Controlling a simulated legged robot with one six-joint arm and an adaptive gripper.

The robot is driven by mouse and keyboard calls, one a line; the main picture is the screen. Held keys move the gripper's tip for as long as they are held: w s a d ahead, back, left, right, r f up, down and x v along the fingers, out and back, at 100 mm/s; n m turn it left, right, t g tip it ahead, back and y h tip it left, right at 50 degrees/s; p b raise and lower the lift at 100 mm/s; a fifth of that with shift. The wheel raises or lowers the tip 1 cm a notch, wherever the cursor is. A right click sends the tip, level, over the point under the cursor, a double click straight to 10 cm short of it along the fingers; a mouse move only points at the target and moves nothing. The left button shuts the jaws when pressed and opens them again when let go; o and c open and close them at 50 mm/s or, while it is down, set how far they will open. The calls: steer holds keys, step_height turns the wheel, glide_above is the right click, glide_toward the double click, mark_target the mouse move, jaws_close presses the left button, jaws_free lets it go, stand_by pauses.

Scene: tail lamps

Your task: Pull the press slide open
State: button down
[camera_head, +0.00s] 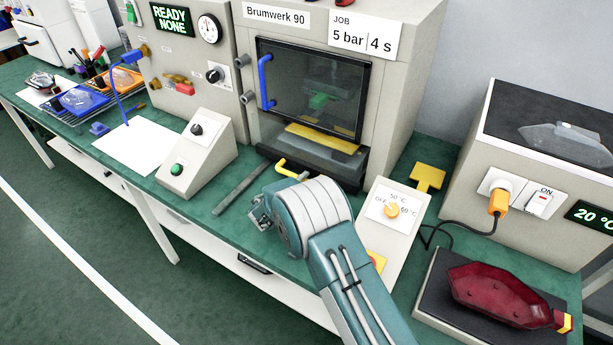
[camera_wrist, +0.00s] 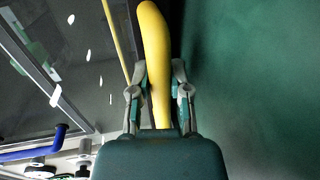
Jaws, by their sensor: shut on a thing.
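The press (camera_head: 325,90), labelled Brumwerk 90, stands at the back of the bench. Its dark slide (camera_head: 345,170) sits low at the front, under the glass door (camera_head: 315,85). A yellow handle (camera_head: 287,167) sticks out in front of the slide. In the wrist view the yellow handle (camera_wrist: 155,40) runs between the fingers of my gripper (camera_wrist: 159,88), which is shut on it. In the head view my arm hides most of the gripper and part of the handle.
A sloped button box (camera_head: 198,155) and a grey bar (camera_head: 240,188) lie left of the handle. A dial panel (camera_head: 395,212) stands to the right. A red lamp cover (camera_head: 500,295) rests on a dark stand. The door has a blue handle (camera_head: 265,82).

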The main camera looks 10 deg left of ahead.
mark_target(256, 245)
steer(key=f+v, duration=0.1)
steer(key=v, duration=0.6)
steer(key=f+v, duration=0.2)
steer(key=v, duration=0.6)
steer(key=s+f+v, duration=0.1)
steer(key=f+v, duration=0.1)
steer(key=v, duration=0.6)
steer(key=shift+s+a+f, duration=0.1)
steer(key=shift+s+a, duration=0.1)
steer(key=shift+a, duration=0.05)
steer(key=c, duration=0.9)
jaws_free()
steer(key=shift+o, duration=0.2)
steer(key=shift+a, duration=0.1)
steer(key=v, duration=1.2)
steer(key=shift+f, duration=0.1)
